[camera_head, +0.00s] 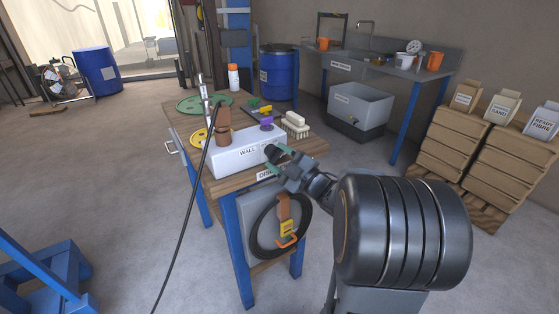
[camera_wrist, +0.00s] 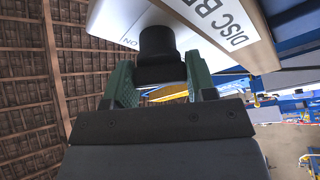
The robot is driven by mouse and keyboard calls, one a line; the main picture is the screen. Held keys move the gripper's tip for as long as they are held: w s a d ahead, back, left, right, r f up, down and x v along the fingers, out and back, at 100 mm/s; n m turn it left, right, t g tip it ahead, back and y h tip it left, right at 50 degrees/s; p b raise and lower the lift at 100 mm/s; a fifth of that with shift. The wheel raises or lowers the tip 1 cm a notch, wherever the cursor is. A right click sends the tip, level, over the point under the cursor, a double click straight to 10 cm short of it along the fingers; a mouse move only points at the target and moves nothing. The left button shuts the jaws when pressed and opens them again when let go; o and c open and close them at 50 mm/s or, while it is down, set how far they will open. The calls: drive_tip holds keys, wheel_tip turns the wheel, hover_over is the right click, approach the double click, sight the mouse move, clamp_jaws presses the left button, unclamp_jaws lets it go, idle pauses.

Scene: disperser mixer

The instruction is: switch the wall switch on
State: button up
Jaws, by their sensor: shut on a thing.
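The wall switch is a white box (camera_head: 235,160) lettered "WALL" on its front, at the near edge of the wooden table. A black round knob (camera_head: 272,153) sticks out of its right part. My gripper (camera_head: 277,158) is at this knob, its green fingers on either side. In the wrist view the white box (camera_wrist: 112,18) is at the top, with small lettering beside the knob (camera_wrist: 158,52). My gripper (camera_wrist: 158,82) is shut on the knob there. The knob's turn position cannot be made out.
On the table (camera_head: 182,121) are a green disc (camera_head: 190,104), a yellow disc (camera_head: 199,138), a brush (camera_head: 296,123) and a white bottle (camera_head: 233,78). A black cable (camera_head: 183,220) hangs down left of the box.

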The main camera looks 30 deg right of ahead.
drive_tip(key=shift+m+t, duration=0.3)
drive_tip(key=shift+m, duration=0.5)
drive_tip(key=o, duration=0.9)
drive_tip(key=shift+o, duration=0.2)
drive_tip(key=b+v, duration=0.3)
drive_tip(key=v, duration=1.1)
drive_tip(key=shift+b, duration=0.35)
drive_tip(key=shift+a+r, duration=0.1)
drive_tip(key=shift+r, duration=0.05)
